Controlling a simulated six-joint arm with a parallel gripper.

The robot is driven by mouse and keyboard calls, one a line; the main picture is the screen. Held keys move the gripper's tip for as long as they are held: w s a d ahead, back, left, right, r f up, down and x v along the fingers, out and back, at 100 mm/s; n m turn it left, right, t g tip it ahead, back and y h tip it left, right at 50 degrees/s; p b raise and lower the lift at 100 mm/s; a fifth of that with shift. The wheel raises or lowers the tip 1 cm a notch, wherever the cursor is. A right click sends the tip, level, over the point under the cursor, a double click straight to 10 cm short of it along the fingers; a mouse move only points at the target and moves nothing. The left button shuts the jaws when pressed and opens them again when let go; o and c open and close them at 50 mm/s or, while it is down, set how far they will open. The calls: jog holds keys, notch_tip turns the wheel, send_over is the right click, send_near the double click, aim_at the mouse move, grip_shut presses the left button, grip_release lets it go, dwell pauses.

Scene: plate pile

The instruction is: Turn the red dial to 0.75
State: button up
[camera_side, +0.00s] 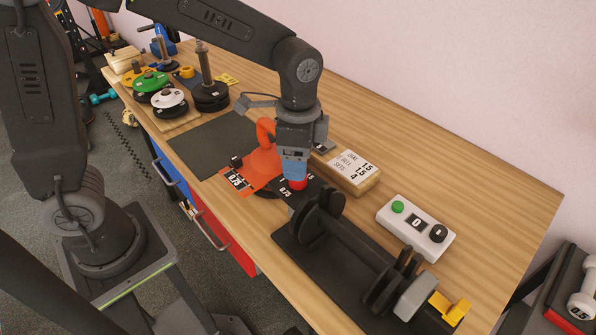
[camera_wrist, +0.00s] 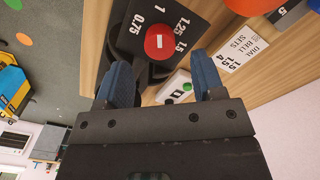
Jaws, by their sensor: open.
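The red dial (camera_wrist: 160,42) is a round red knob on a dark panel (camera_wrist: 190,12) marked 0.75, 1, 1.25 and 1.5. In the side view only part of the dial (camera_side: 297,184) shows, just under my blue fingertips. My gripper (camera_wrist: 160,60) is open and points down, with one finger toward each side of the dial in the wrist view. In the side view my gripper (camera_side: 294,171) is right over the dial; whether the fingers touch it I cannot tell.
A black dumbbell (camera_side: 345,235) lies in its cradle close by. An orange kettlebell (camera_side: 262,162) stands behind my gripper. A white box (camera_side: 415,228) has a green button and shows 0. Plates (camera_side: 170,100) stand at the far left.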

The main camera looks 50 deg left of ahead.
jog(key=shift+f, duration=2.15)
jog(key=c, duration=0.9)
